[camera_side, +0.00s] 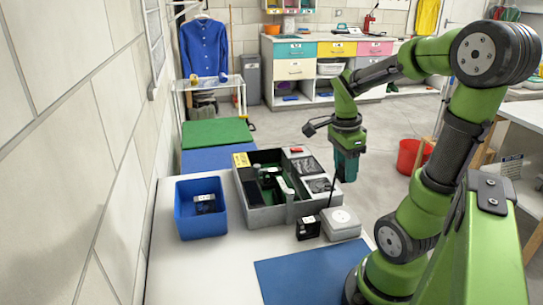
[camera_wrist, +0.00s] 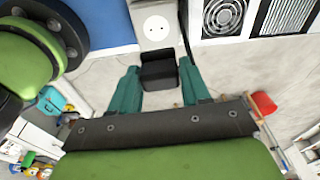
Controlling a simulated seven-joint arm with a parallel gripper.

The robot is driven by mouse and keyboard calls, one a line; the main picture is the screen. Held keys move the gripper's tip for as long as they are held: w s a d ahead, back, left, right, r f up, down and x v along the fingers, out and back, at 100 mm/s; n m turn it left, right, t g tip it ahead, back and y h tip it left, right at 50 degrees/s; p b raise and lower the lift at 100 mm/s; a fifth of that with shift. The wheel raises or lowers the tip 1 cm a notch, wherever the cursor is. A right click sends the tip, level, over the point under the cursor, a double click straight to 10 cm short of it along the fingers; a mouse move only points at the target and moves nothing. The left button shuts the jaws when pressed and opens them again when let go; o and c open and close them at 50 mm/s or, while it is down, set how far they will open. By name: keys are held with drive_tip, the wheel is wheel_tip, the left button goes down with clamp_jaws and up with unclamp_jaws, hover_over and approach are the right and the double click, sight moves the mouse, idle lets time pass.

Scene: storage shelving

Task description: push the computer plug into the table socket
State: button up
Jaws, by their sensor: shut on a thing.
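My gripper (camera_side: 346,178) points down above and to the right of the white table socket (camera_side: 341,223). In the wrist view my gripper (camera_wrist: 160,82) has its teal fingers on either side of the black computer plug (camera_wrist: 158,70) and is shut on it. In the side view the fingers hide the plug. The socket (camera_wrist: 157,26) shows its round face with two holes, just above the plug in the wrist picture. The plug is held in the air, apart from the socket.
A grey open computer case (camera_side: 265,217) stands behind the socket. A black box (camera_side: 308,228) sits left of the socket. A dark cable (camera_side: 331,190) runs down from near my gripper. A blue bin (camera_side: 201,222) is at left; a blue mat (camera_side: 310,275) lies in front.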

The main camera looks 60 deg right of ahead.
hover_over(342, 216)
drive_tip(key=shift+m, duration=0.3)
drive_tip(key=f, duration=0.4)
drive_tip(key=shift+a, duration=0.2)
drive_tip(key=shift+f, duration=0.55)
drive_tip(key=shift+f, duration=0.1)
drive_tip(key=shift+f, duration=2.8)
drive_tip(key=shift+w+f, duration=0.1)
drive_tip(key=shift+f, duration=0.45)
drive_tip(key=o, duration=1)
drive_tip(key=shift+o, duration=0.2)
